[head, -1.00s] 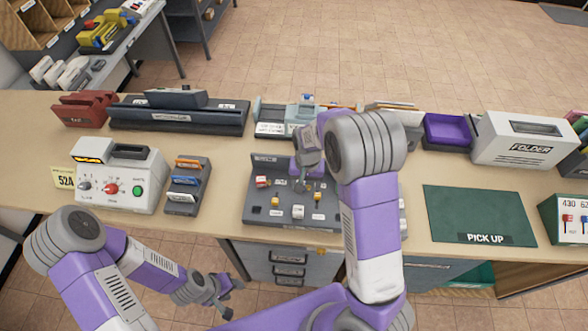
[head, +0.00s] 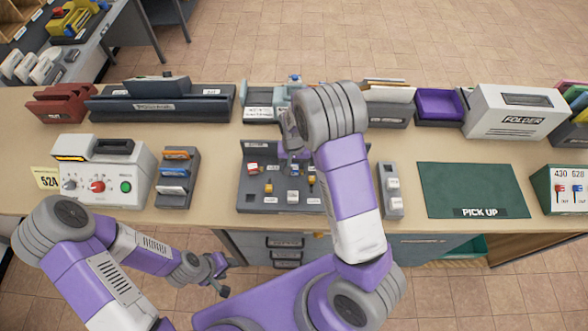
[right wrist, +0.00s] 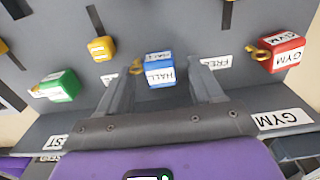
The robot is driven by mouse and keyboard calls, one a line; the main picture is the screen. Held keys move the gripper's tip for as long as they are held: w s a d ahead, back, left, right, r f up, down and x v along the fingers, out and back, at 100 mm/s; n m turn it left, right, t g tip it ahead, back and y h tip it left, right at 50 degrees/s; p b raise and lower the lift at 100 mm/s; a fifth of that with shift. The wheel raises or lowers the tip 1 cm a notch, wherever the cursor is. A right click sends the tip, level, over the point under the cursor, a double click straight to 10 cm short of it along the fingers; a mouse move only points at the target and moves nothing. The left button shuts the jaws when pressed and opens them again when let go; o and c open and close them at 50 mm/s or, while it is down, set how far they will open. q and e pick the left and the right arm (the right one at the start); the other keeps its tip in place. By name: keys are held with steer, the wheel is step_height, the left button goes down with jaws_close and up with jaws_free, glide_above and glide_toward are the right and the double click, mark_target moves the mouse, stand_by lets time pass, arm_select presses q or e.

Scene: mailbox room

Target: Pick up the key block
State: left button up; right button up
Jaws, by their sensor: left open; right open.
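A dark grey key board (head: 246,196) stands on the counter, with small key blocks on it. In the right wrist view, a blue key block (right wrist: 158,70) marked HALL lies between the spread fingers of my right gripper (right wrist: 160,78), with a gap on both sides. A green block (right wrist: 60,85) is to its left and a red GYM block (right wrist: 282,48) to its right. The red one also shows in the head view (head: 253,168). My right gripper is open over the back of the board, partly hidden by its arm. My left gripper (head: 217,276) is open and empty, low before the counter.
A yellow block (right wrist: 101,48) shows in the right wrist view. A white machine (head: 112,165) and a card rack (head: 176,180) stand left of the board. A grey switch box (head: 390,190) and a green PICK UP mat (head: 472,185) lie to the right.

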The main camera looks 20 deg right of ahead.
steer(key=shift+c, duration=0.3)
steer(key=c, duration=1.1)
